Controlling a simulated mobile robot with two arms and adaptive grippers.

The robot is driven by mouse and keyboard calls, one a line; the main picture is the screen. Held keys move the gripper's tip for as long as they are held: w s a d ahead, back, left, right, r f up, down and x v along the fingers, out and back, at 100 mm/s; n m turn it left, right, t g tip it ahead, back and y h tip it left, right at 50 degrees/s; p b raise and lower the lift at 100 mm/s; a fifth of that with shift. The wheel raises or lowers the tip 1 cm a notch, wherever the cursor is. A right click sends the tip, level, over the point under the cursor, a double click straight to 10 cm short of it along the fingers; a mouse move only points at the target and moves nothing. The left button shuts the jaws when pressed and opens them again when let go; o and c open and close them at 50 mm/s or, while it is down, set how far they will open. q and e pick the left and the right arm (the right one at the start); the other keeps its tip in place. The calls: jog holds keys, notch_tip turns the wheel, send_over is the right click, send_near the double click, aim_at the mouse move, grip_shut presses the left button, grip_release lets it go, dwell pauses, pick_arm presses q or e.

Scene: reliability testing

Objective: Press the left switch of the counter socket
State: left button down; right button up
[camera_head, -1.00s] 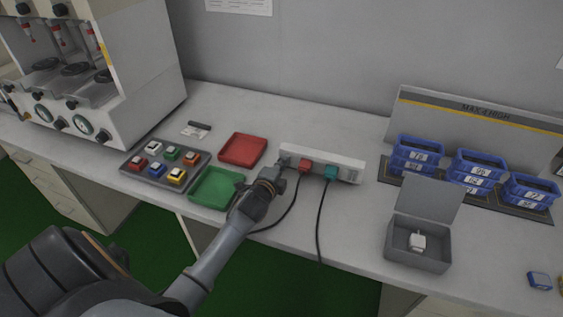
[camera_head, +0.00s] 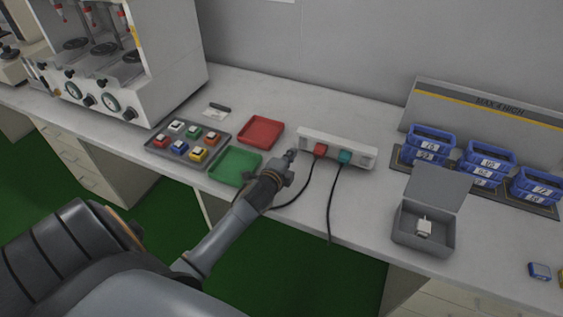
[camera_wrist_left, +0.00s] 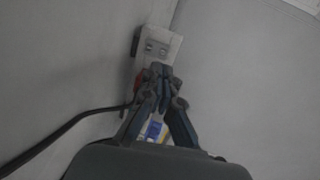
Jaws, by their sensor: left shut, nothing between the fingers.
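The counter socket (camera_head: 352,150) is a long white strip on the counter, with a red plug (camera_head: 320,150) and a teal plug (camera_head: 344,157) in its front. My left gripper (camera_head: 292,154) is shut and empty, just in front of the strip's left end. In the left wrist view the closed fingertips (camera_wrist_left: 158,70) overlap the lower edge of the strip's white end (camera_wrist_left: 157,45). Contact cannot be told. The left switch is too small or hidden to make out. My right gripper is not in view.
A green tray (camera_head: 222,172) and a red tray (camera_head: 261,121) lie left of the strip. Black cables (camera_head: 330,210) hang over the counter's front edge. An open grey box (camera_head: 404,233) and blue bins (camera_head: 432,131) stand to the right.

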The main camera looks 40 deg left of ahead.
pick_arm(q)
jog(key=r+v, duration=0.1)
jog(key=v, duration=0.6)
jog(key=shift+r, duration=0.25)
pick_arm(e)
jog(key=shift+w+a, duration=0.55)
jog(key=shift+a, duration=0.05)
pick_arm(q)
jog(key=shift+w, duration=0.1)
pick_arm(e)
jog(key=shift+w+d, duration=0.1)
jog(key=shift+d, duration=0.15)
